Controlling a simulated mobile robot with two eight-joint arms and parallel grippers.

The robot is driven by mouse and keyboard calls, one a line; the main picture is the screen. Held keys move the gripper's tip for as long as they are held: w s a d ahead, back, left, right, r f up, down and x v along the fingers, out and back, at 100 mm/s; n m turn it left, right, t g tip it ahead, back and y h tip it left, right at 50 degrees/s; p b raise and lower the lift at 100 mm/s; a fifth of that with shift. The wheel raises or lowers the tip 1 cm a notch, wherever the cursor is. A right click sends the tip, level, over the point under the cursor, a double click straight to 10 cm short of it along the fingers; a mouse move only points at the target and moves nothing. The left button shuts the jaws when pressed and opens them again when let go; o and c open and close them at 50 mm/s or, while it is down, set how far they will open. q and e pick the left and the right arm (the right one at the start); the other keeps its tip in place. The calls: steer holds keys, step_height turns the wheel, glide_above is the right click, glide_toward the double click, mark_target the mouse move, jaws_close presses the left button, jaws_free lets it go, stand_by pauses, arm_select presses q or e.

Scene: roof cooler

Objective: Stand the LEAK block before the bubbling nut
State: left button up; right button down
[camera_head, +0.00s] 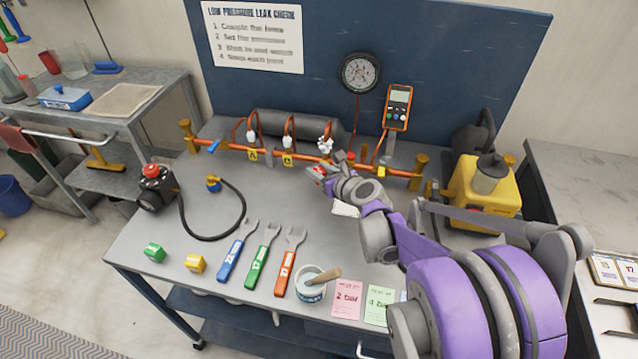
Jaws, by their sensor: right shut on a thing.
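My right gripper (326,176) reaches in from the right and is shut on a small red block (316,170), which I take to be the LEAK block. Its lettering is too small to read. The block is just in front of the orange pipe, below the third fitting. That fitting is the bubbling nut (325,144), with a lumpy white froth on it; the other two white fittings (251,136) and (288,141) look smoother. I cannot tell whether the block touches the bench (180,240). My left gripper is not in view.
A black hose (212,238) curls at left. The yellow pump (482,190) stands at right.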

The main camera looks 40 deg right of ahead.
steer(key=shift+f+b, duration=0.4)
steer(key=shift+f, duration=1.55)
steer(key=shift+f, duration=0.15)
steer(key=c, duration=0.5)
jaws_free()
steer(key=shift+s+r, duration=0.1)
steer(key=shift+r, duration=0.25)
steer(key=p+v, duration=0.2)
steer(key=v, duration=0.9)
steer(key=shift+s+a+r, duration=0.1)
steer(key=shift+s+a, duration=0.05)
steer(key=shift+s, duration=0.2)
